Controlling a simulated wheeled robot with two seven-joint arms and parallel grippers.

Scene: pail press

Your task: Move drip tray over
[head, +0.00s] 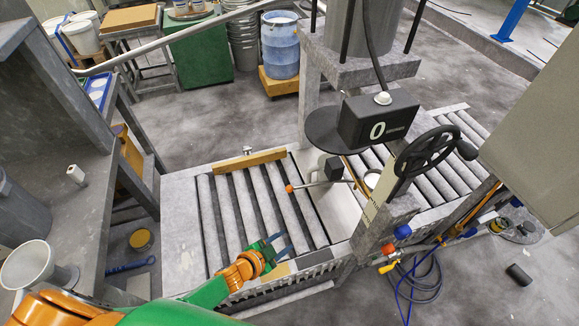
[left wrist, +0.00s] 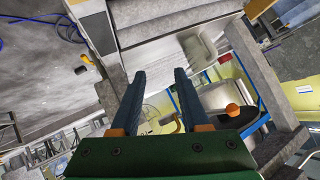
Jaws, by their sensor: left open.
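I cannot tell for certain which part is the drip tray. A thin rod with an orange knob (head: 290,188) reaches out from the press over the rollers, and a small pale round dish (head: 372,179) shows partly behind the press frame. An orange knob (left wrist: 232,110) also shows in the left wrist view, right of the fingers, before a dark round edge. My left gripper (head: 277,243) is open and empty, above the near side of the roller conveyor, apart from the knob and nearer the viewer. Its two dark blue fingers (left wrist: 157,98) have a clear gap between them. My right gripper is not in view.
The roller conveyor (head: 232,200) runs under the press, its rollers empty at left. A dark disc (head: 330,130), a black box marked 0 (head: 377,120) and a handwheel (head: 425,158) stand over it. A wooden bar (head: 248,161) lies along the far edge. A grey bench (head: 75,195) stands left.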

